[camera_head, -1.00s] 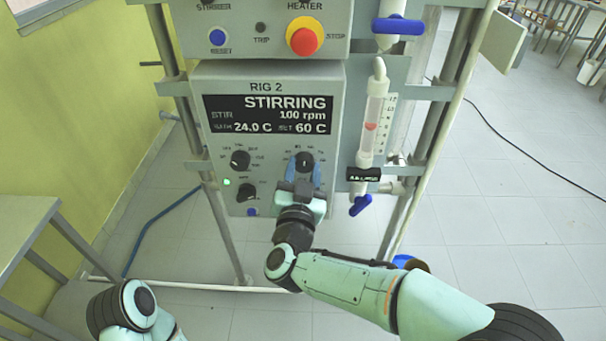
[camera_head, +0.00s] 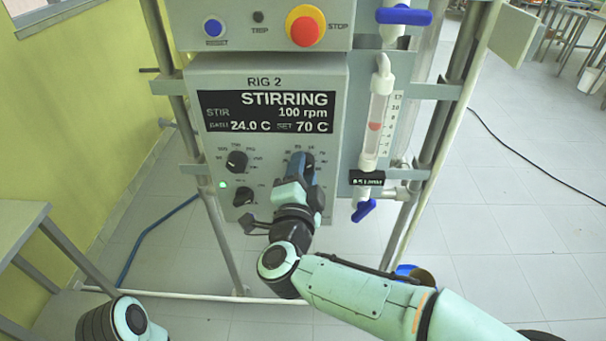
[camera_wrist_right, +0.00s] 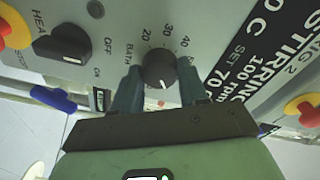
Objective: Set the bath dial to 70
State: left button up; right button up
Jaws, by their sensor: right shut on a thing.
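The control panel of rig 2 (camera_head: 190,85) has a dark display (camera_head: 267,113) reading STIRRING, 100 rpm, bath 24.0 C and SET 70 C. The black bath dial (camera_wrist_right: 159,69) shows in the right wrist view between my right gripper's fingers, with a white pointer line and printed scale numbers around it. My right gripper (camera_head: 301,170) is at this dial on the panel's right side and hides most of it in the head view. Its blue-grey fingers (camera_wrist_right: 157,85) are shut on the dial. My left gripper is out of view; only part of my left arm shows at the lower left.
Two other black knobs, an upper (camera_head: 237,161) and a lower (camera_head: 244,196), sit left of my right gripper. A red stop button (camera_head: 305,26) is above the display. A glass tube (camera_head: 377,120) with blue valve handles stands to the right.

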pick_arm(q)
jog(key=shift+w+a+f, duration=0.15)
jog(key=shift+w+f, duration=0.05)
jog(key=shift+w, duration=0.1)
pick_arm(e)
jog(key=shift+m, duration=0.5)
jog(key=o, duration=1.1)
jog(key=shift+c, duration=0.2)
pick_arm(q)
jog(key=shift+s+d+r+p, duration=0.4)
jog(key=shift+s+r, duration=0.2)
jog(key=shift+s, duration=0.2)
pick_arm(e)
jog(key=s+a, duration=0.1)
jog(key=s, duration=1.2)
jog(key=shift+s+a, duration=0.15)
jog(key=shift+a, duration=0.1)
